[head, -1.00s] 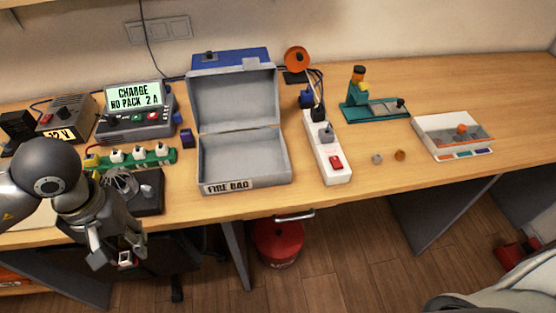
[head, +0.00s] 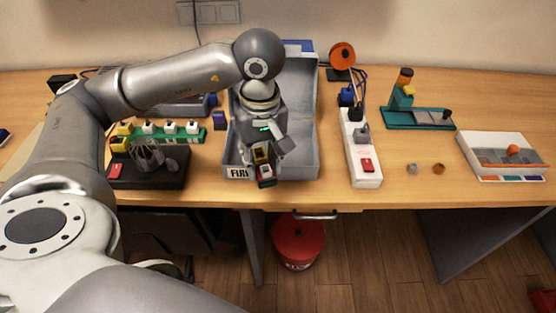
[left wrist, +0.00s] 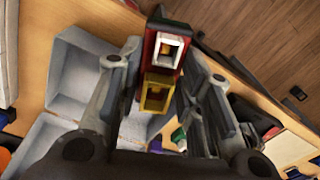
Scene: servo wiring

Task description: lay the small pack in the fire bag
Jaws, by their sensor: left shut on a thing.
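The fire bag (head: 300,160) is an open grey box with its lid raised at the back and a label on its front, partly hidden by my left arm. It also shows in the left wrist view (left wrist: 75,75). My left gripper (head: 268,158) points down over the front part of the bag. It is shut on the small pack (head: 265,173), a dark red block with a yellow connector and a white-edged end. The pack shows between the fingers in the left wrist view (left wrist: 166,50). I cannot tell its exact height over the bag. My right gripper is not in view.
A green strip with white plugs (head: 170,133) and a black tray (head: 150,170) stand left of the bag. A white power strip (head: 362,160) stands to its right, with a teal stand (head: 420,117) and a sorting tray (head: 500,155) beyond. A red bucket (head: 298,242) is on the floor.

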